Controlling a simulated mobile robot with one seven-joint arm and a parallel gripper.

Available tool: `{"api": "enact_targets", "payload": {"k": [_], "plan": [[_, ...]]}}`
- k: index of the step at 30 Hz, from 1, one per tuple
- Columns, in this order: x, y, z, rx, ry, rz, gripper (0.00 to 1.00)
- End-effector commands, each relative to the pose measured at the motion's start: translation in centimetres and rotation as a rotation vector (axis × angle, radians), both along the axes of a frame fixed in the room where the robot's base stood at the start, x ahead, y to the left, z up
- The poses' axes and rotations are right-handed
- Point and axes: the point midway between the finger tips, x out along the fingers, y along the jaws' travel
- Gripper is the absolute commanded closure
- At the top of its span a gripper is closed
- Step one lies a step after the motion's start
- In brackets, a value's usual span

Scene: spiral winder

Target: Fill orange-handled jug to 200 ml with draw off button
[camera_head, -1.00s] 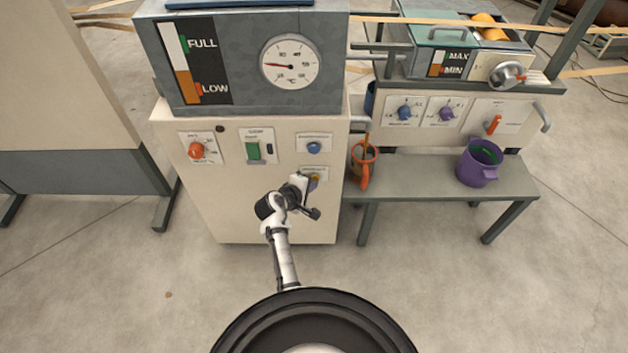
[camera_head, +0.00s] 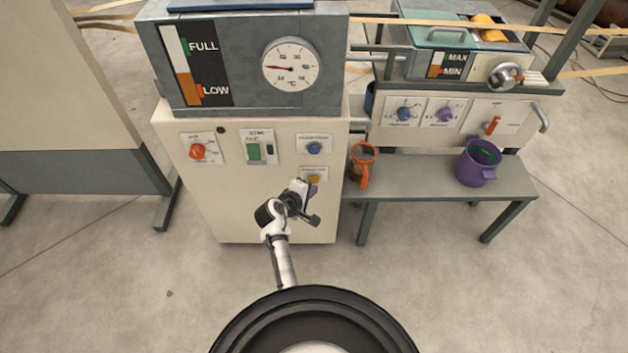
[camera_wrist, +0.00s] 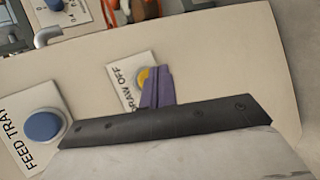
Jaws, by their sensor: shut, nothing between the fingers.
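The orange-handled jug (camera_head: 363,168) stands on the grey bench just right of the cream cabinet, below its spout (camera_head: 359,124). Brown liquid shows inside it, but the level against any 200 ml mark is too small to read. The yellow draw off button (camera_head: 314,178) is on the cabinet's front, and it also shows in the wrist view (camera_wrist: 145,76), partly hidden by my purple fingers. My gripper (camera_head: 312,189) is shut and empty, with its tips just in front of and below the button. No stream is visible between spout and jug.
A blue feed tray button (camera_head: 314,148) sits just above the draw off button. A purple jug (camera_head: 479,163) stands at the bench's right. The gauge tank (camera_head: 250,60) tops the cabinet. The floor in front is clear.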

Motion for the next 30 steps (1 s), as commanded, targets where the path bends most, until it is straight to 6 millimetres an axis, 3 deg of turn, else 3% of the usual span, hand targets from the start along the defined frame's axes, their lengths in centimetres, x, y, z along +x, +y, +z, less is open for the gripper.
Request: {"api": "enact_targets", "payload": {"k": [15,30], "plan": [[-4.6,0.0,0.1,0.000,0.000,0.001,1.00],[-4.8,0.0,0.0,-0.001,0.000,0.001,1.00]]}}
